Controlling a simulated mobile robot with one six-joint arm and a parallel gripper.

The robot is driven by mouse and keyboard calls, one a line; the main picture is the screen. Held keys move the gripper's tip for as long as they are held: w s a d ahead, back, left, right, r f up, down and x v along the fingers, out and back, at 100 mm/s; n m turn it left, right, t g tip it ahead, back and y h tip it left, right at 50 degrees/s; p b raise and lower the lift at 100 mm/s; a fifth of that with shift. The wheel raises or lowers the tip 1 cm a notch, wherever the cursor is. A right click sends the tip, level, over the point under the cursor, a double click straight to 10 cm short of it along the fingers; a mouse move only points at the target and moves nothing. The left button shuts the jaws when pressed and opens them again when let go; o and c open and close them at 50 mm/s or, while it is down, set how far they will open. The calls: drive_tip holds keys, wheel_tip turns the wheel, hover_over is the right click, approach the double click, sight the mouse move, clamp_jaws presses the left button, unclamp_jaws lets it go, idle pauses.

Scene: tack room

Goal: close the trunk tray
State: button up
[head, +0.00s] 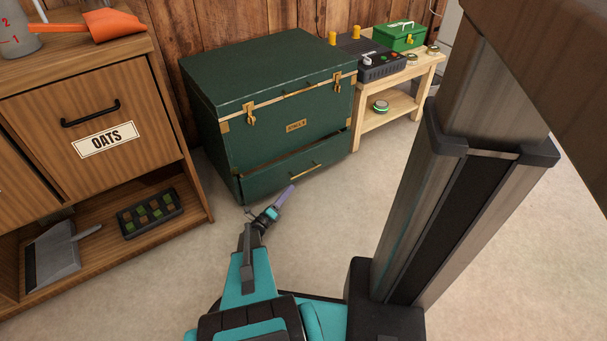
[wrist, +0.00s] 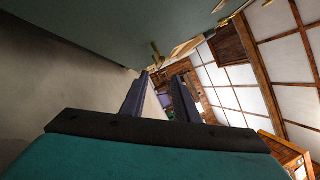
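The dark green trunk (head: 270,105) stands against the wooden wall with its lid down. Its tray (head: 275,180) is a low drawer at the bottom, pulled out a little, with a dark gap above its front and a thin brass handle (head: 302,166). My gripper (head: 287,192) is low in front of the tray, near the left half of its front; I cannot tell whether it touches. In the wrist view my gripper (wrist: 160,78) has its two fingers apart with nothing between them. A green face (wrist: 90,25) with brass pieces fills the top of that view.
A wooden cabinet (head: 90,100) labelled OATS stands at left, with a dustpan (head: 55,255) and a dark tray of small blocks (head: 150,212) on its low shelf. A wooden bench (head: 400,95) with a green box (head: 400,36) stands at right. The floor before the trunk is clear.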

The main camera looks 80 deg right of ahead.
sight(304, 173)
drive_tip(key=shift+s+d, duration=0.1)
drive_tip(key=shift+s, duration=0.05)
drive_tip(key=b+x, duration=0.3)
drive_tip(key=x, duration=0.8)
drive_tip(key=shift+s+d+r, duration=0.1)
drive_tip(key=shift+s+d, duration=0.05)
drive_tip(key=shift+d, duration=0.2)
clamp_jaws()
